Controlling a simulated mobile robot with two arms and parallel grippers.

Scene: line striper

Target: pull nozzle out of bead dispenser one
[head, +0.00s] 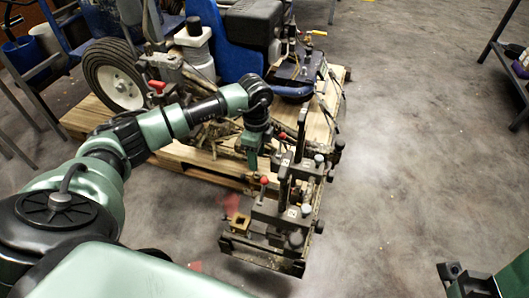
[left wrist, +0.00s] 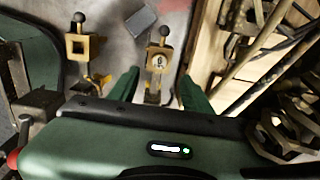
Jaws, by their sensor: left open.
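My left gripper (head: 252,164) is open beside the far dispenser on the line striper's front frame. In the left wrist view its fingers (left wrist: 158,92) stand either side of a tan nozzle piece (left wrist: 157,60) with a dark knob; I cannot tell whether they touch it. A second tan piece (left wrist: 82,47) with a square hole lies left of the fingers; a tan piece (head: 239,222) shows at the near dispenser (head: 283,215). No number is readable on the dispensers. My right gripper (head: 468,281) is partly in view at the lower right corner.
The striper stands on a wooden pallet (head: 190,157) with a wheel (head: 113,76) and blue engine housing behind. Red-knobbed levers and black upright handles crowd around the dispensers. A shelf (head: 508,60) stands at the far right. The grey floor between is clear.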

